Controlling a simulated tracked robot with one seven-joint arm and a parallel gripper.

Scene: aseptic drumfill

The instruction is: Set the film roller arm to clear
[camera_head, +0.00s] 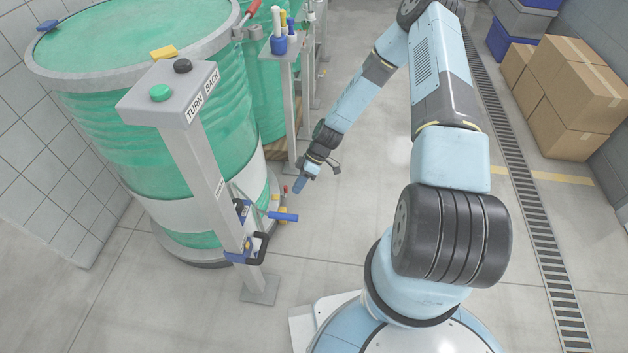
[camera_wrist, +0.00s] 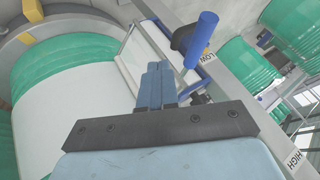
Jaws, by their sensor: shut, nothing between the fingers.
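A post with a grey head (camera_head: 168,96) marked TURN BACK stands before the green drum. Low on it a blue cylindrical handle (camera_head: 283,217) sticks out to the right, and a black handle with blue parts (camera_head: 259,246) sits below. The wrist view shows a blue cylinder (camera_wrist: 202,40) beside a rail (camera_wrist: 245,88) marked LOW and HIGH. I cannot tell for certain which part is the film roller arm. No "clear" mark is readable. My gripper (camera_head: 299,186) is shut and empty, just above and right of the blue handle in the head view. Its fingers (camera_wrist: 161,78) point toward the blue cylinder, apparently apart from it.
The green drum (camera_head: 150,145) with a white band (camera_head: 192,213) fills the left. Cardboard boxes (camera_head: 575,85) stand at the right wall, beyond a floor grate (camera_head: 525,190). The floor between post and grate is mostly clear.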

